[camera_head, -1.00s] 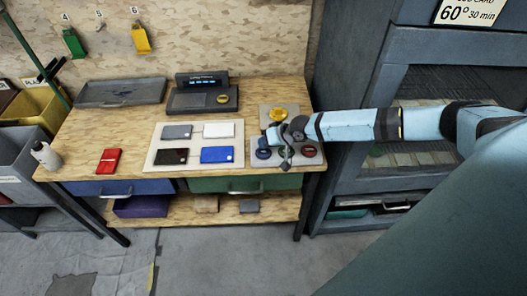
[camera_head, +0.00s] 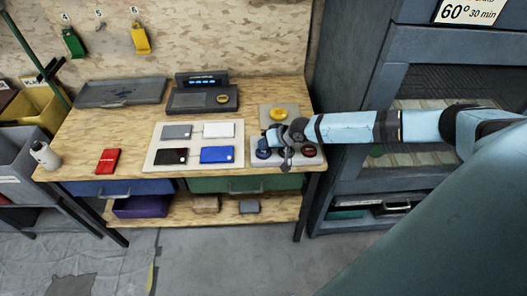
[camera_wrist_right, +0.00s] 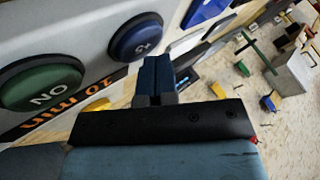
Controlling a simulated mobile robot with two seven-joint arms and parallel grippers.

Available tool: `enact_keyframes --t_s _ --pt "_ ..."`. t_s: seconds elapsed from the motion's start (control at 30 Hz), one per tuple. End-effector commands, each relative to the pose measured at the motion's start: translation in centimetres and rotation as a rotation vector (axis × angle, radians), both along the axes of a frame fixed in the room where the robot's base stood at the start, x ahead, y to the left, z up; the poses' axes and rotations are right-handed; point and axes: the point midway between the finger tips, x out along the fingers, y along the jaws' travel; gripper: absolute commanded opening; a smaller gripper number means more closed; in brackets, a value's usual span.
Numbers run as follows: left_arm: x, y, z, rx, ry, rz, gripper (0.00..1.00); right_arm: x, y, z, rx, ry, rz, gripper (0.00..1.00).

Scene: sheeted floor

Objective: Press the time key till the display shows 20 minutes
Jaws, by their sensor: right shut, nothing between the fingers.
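The control panel (camera_head: 257,162) lies at the right end of the workbench, with a blue key (camera_head: 263,153) at left and a red key (camera_head: 308,151) at right. In the right wrist view the blue key (camera_wrist_right: 136,37) is marked with what looks like "+5", beside a green key (camera_wrist_right: 40,82) marked "ON". My right gripper (camera_wrist_right: 155,62) is shut and empty, close beside the blue key; contact cannot be told. It also shows over the panel (camera_head: 286,158). My left gripper is not in view.
A yellow button (camera_head: 279,114) stands just behind the panel. Several flat cards lie on a pale board (camera_head: 159,160) to the left. A dark device with a screen (camera_head: 203,81) stands at the back. A grey cabinet (camera_head: 345,120) rises at right.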

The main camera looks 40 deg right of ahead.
Motion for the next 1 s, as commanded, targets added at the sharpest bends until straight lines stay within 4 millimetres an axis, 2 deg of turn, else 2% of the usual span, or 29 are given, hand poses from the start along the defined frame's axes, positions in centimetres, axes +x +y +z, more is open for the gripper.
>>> enact_keyframes --t_s 1.0 --pt "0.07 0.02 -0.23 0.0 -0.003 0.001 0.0 -0.05 0.03 -0.7 0.0 0.001 0.001 0.0"
